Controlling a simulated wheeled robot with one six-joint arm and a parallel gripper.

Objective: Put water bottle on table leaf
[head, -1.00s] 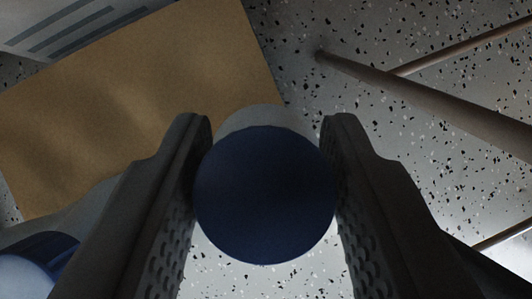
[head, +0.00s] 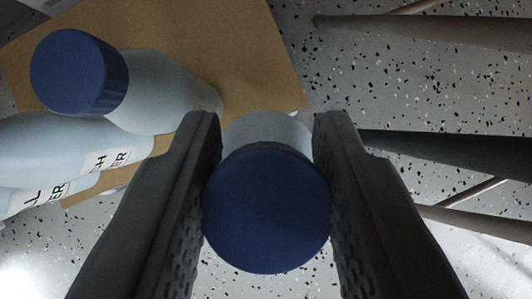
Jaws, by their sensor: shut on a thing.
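A water bottle with a dark blue cap (head: 266,210) is between the two fingers of my gripper (head: 268,190). The fingers press on it from both sides, and I look down on its cap. Its pale shoulder (head: 266,130) shows just past the cap; the rest of its body is hidden below. I cannot make out a table leaf for certain in this view.
More pale bottles stand or lie at the left, one with a blue cap (head: 78,72) and another with a printed label (head: 75,150). A brown board (head: 225,50) lies behind them. Brown poles or legs (head: 430,28) and a dark bar (head: 450,155) cross the right side above the speckled floor (head: 330,80).

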